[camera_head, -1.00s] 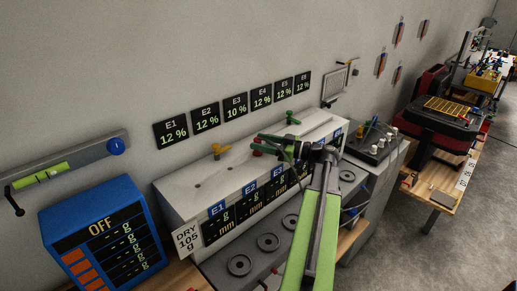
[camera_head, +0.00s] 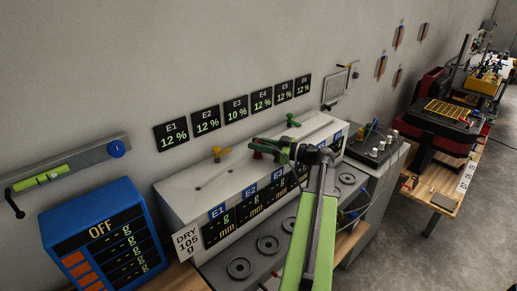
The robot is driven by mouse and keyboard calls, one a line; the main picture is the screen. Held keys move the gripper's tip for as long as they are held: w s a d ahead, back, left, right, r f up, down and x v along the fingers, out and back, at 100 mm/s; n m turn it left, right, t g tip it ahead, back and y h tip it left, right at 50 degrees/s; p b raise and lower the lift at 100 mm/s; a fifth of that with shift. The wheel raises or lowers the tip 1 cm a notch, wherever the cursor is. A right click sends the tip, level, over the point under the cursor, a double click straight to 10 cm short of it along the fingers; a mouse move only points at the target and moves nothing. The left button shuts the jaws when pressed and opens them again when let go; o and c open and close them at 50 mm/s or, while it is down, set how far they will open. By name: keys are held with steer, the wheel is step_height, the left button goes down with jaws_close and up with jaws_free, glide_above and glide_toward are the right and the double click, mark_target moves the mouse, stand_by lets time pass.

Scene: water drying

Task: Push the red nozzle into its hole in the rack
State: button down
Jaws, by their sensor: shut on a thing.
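The red nozzle (camera_head: 258,155) is at the top of the long white rack (camera_head: 180,193), between the yellow nozzle and the green nozzle. My gripper (camera_head: 262,146) is shut on the red nozzle. My gripper and arm partly hide the nozzle and the rack top around it. I cannot tell how deep the nozzle sits in its hole.
A yellow nozzle (camera_head: 218,153) stands to the left and a green nozzle (camera_head: 292,120) to the right on the rack. A blue box (camera_head: 97,215) reading OFF stands at the left. A wall is close behind.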

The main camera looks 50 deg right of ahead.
steer(key=shift+r+p, duration=0.5)
steer(key=shift+r, duration=0.05)
step_height(320, 180, up, 4)
steer(key=p, duration=0.4)
steer(key=s+d+r+p, duration=0.6)
steer(key=s, duration=0.4)
